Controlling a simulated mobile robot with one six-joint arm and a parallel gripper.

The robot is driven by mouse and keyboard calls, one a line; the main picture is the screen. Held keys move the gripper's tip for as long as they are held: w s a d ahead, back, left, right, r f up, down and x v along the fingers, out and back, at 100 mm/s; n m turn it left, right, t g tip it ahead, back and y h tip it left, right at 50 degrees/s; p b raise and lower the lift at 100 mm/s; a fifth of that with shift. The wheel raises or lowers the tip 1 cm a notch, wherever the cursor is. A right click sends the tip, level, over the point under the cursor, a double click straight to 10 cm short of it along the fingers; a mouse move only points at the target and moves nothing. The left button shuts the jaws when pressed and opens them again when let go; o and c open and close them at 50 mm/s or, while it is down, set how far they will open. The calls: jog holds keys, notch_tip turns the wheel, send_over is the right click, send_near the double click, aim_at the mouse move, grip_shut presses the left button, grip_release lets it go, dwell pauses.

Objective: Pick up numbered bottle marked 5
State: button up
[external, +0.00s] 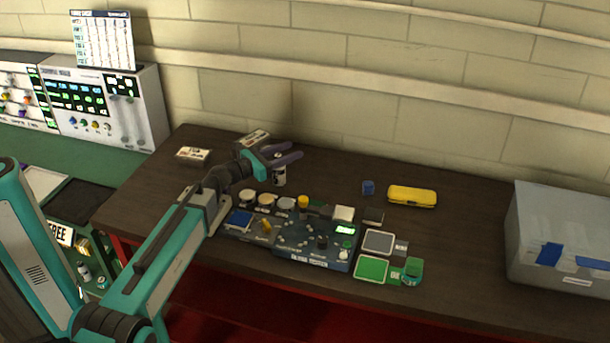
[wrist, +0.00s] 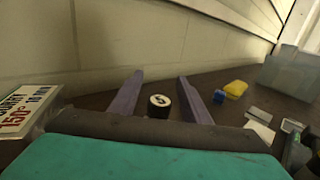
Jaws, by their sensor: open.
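The numbered bottle (wrist: 159,106) shows in the wrist view with a pale round top bearing a dark mark that looks like a 5. It stands between and beyond the two purple fingers of my gripper (wrist: 158,92), which are apart with nothing held. In the external view the white bottle (external: 279,176) with a dark band stands upright on the dark table. My gripper (external: 290,158) is over the back left of the table, its fingers at about the height of the bottle's top. The bottle is partly hidden there by the fingers.
A blue board with several small parts (external: 312,243) lies in front of the bottle. A small box (external: 193,155) and a price card (wrist: 25,110) are on the left. The wall is behind.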

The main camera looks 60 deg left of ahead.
grip_shut()
jog(key=shift+r, duration=0.1)
dwell(0.3)
notch_tip(320, 180, up, 10)
dwell(0.8)
dwell(0.5)
